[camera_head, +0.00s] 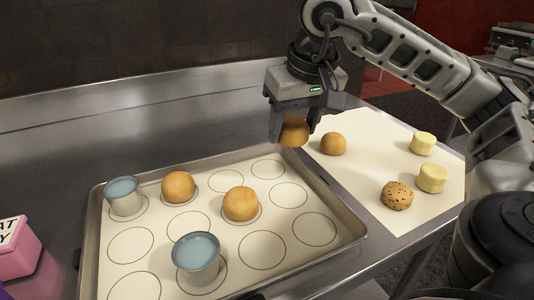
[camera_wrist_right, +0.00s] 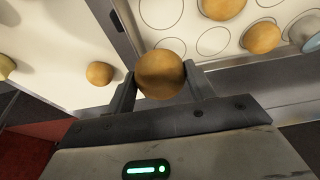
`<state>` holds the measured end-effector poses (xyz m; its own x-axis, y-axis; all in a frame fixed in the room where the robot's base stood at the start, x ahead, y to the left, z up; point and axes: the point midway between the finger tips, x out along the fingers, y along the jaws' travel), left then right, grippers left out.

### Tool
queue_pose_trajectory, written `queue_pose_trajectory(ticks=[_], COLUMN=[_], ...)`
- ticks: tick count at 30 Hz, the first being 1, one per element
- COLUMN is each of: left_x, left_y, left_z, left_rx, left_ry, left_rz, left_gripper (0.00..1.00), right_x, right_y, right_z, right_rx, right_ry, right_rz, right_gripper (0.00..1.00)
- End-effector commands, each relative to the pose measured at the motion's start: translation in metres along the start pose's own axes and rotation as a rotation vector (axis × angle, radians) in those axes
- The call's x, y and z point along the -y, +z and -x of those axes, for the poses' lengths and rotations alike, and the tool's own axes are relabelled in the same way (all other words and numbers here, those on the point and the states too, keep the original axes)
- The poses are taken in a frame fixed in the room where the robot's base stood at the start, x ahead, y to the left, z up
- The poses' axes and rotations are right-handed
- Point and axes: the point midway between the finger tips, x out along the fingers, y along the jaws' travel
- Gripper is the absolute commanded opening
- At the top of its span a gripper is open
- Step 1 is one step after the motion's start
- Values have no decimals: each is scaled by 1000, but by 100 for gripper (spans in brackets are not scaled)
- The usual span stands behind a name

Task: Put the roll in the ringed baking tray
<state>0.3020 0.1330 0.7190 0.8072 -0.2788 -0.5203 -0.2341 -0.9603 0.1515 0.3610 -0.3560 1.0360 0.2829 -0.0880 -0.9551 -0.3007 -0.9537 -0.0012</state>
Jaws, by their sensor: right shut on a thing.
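My right gripper (camera_head: 292,135) is shut on a brown roll (camera_head: 294,131) and holds it above the gap between the tray's far right corner and the white sheet. In the right wrist view the roll (camera_wrist_right: 160,74) sits between the two fingers. The ringed baking tray (camera_head: 345,215) has a paper with printed rings. My left gripper is not in view.
A white sheet (camera_head: 370,140) right of the tray holds another plain roll (camera_head: 333,144), a seeded roll (camera_head: 397,195) and two pale yellow cylinders (camera_head: 423,143) (camera_head: 432,178). A pink box (camera_head: 22,250) stands at the left. The steel counter (camera_head: 200,130) behind the tray is clear.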

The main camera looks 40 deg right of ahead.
Motion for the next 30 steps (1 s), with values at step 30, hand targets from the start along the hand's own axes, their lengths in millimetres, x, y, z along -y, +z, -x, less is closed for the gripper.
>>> queue_pose_trajectory(ticks=[30], left_x=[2], left_y=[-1], left_z=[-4], left_rx=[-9], left_ry=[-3], left_rz=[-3], left_gripper=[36], right_x=[16], right_y=[-29], right_z=[-110], right_rx=[-2], right_ry=[0], right_rz=[0], right_gripper=[31])
